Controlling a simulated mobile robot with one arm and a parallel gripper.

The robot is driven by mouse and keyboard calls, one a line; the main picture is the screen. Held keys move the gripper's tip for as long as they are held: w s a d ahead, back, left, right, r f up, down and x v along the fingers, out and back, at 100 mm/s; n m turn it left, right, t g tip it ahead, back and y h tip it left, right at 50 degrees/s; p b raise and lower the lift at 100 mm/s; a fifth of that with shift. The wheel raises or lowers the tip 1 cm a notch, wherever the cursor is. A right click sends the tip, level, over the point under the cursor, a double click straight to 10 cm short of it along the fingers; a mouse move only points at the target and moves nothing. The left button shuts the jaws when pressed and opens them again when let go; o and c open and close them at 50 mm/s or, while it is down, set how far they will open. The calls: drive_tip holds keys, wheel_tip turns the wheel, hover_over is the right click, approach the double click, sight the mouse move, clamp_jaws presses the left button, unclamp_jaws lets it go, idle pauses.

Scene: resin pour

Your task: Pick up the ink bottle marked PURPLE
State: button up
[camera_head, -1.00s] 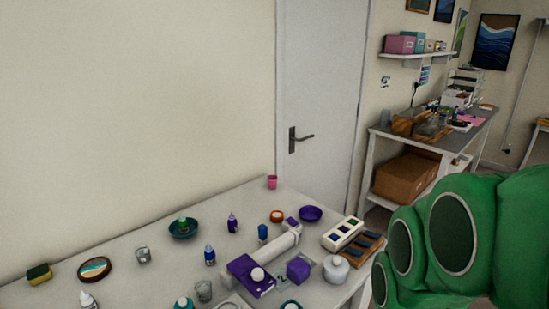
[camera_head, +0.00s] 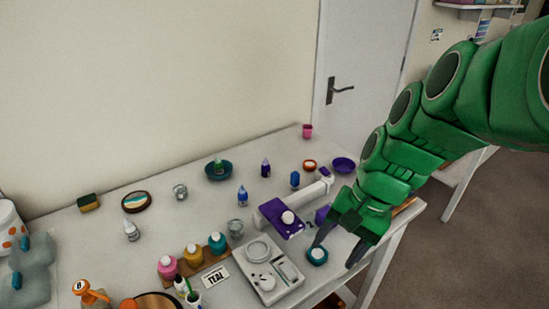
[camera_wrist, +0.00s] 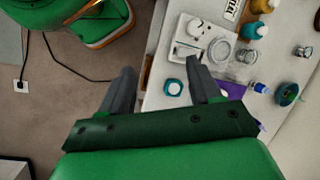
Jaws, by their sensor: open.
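A small dark bottle with a purple tint (camera_head: 265,168) stands upright on the far part of the white table, right of a teal bowl (camera_head: 219,170). Its label is too small to read. I cannot make it out in the wrist view. A blue bottle (camera_head: 242,196) stands nearer, to its left; it also shows in the wrist view (camera_wrist: 260,88). My gripper (camera_head: 340,250) is open and empty at the table's near right edge, well apart from the purple bottle. In the wrist view my gripper's fingers (camera_wrist: 160,68) point toward a teal-rimmed jar (camera_wrist: 174,87).
The teal-rimmed jar (camera_head: 317,256) is close to my fingers. Pink, yellow and teal bottles (camera_head: 193,255) stand at front left. A purple bowl (camera_head: 344,164) is at back right.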

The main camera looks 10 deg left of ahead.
drive_tip(key=w+a+m+y, duration=0.35)
drive_tip(key=w+a, duration=0.55)
drive_tip(key=w, duration=0.5)
drive_tip(key=m+t+y, duration=0.4)
drive_tip(key=m+y, duration=0.2)
drive_tip(key=m, duration=0.6)
hover_over(267, 162)
drive_tip(key=d, duration=0.3)
wheel_tip(267, 162, down, 7)
drive_tip(key=f, duration=0.7)
drive_tip(key=shift+s+d+f, duration=0.15)
drive_tip(key=shift+d+f, duration=0.05)
drive_tip(key=shift+x, duration=1.1)
drive_tip(key=shift+a+f, duration=0.2)
drive_tip(key=shift+a, duration=0.15)
